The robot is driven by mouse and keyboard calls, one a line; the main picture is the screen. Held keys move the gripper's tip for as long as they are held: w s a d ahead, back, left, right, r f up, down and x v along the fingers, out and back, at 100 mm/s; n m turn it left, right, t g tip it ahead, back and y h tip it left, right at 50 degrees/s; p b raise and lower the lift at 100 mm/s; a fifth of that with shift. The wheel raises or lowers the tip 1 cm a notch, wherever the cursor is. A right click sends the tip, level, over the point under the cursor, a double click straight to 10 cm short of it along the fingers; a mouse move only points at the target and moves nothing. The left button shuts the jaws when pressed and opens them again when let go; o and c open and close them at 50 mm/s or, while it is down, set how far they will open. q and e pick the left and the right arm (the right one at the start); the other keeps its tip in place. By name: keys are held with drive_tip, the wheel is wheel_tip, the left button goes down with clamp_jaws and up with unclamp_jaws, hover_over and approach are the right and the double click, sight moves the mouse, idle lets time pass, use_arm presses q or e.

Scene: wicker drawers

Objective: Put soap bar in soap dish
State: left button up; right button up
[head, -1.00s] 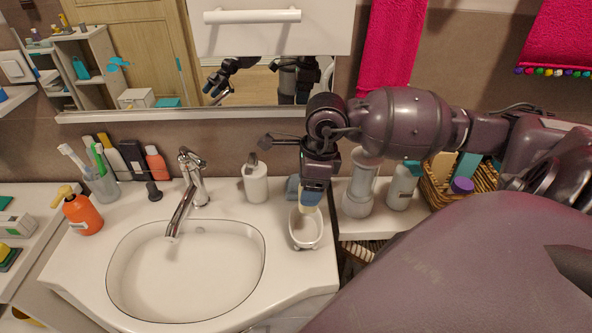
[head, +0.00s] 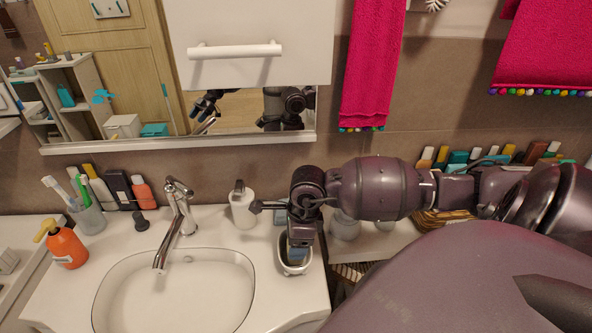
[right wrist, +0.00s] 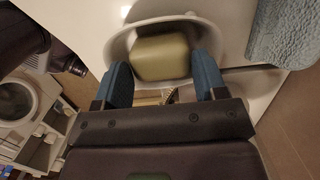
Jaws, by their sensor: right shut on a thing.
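The white oval soap dish (head: 296,268) stands at the right end of the sink counter. My right gripper (head: 298,254) points down into it, its blue fingertips at the dish's opening. In the right wrist view the olive-yellow soap bar (right wrist: 160,57) lies between the two blue fingers of my right gripper (right wrist: 164,75), which is shut on it. There the bar is inside the white dish rim (right wrist: 118,47); I cannot tell whether it touches the dish bottom. In the head view the gripper hides the bar. My left gripper is not in view.
A white soap dispenser (head: 243,208) and the tap (head: 178,215) stand left of the dish, behind the sink basin (head: 180,290). A white container (head: 345,226) and a wicker basket (head: 440,218) are on the right, partly behind my arm. Free counter lies left of the dish.

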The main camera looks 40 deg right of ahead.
drive_tip(key=shift+f, duration=0.15)
drive_tip(key=o, duration=1)
drive_tip(key=shift+o, duration=0.2)
drive_tip(key=shift+r, duration=0.4)
wheel_tip(320, 180, up, 12)
drive_tip(key=s+d+b, duration=0.1)
drive_tip(key=shift+d+f, duration=0.2)
